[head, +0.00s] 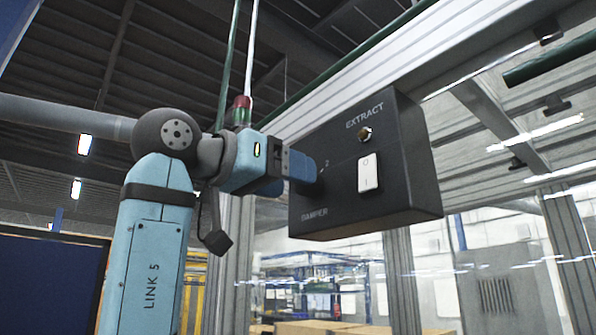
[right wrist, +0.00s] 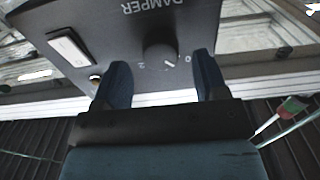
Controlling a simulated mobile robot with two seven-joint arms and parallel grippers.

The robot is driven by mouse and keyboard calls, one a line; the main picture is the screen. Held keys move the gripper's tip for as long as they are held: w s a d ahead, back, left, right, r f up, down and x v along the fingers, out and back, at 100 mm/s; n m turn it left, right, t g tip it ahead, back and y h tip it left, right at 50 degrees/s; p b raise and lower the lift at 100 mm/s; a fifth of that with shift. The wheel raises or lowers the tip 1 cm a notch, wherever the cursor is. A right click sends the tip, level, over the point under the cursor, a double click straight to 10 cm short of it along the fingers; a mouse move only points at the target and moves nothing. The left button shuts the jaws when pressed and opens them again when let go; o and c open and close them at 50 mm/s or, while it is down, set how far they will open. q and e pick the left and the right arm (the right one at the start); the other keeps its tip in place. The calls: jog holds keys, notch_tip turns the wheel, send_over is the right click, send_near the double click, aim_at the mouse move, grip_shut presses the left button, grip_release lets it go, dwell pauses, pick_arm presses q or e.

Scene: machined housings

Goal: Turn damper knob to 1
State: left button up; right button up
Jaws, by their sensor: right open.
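The damper knob (right wrist: 160,57) is a dark round knob on the black control box (head: 345,205), by the upside-down DAMPER lettering in the right wrist view. Its white pointer line slants down and to the right, towards the side of the 0 mark. A 2 mark shows on its other side; I cannot make out a 1. My right gripper (right wrist: 161,62) is open, with one blue finger on each side of the knob in that view; contact does not show. In the head view my right gripper (head: 308,168) reaches the box face and hides the knob. My left gripper is not in view.
The box also carries a white rocker switch (head: 368,173) and a small brass-coloured fitting (head: 366,134) under the EXTRACT label. A red and green stack light (head: 241,110) stands behind my right arm. Metal frame posts (head: 402,275) stand below and behind the box.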

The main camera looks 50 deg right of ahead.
jog(key=shift+s+d, duration=0.15)
jog(key=shift+d, duration=1)
jog(key=c, duration=0.9)
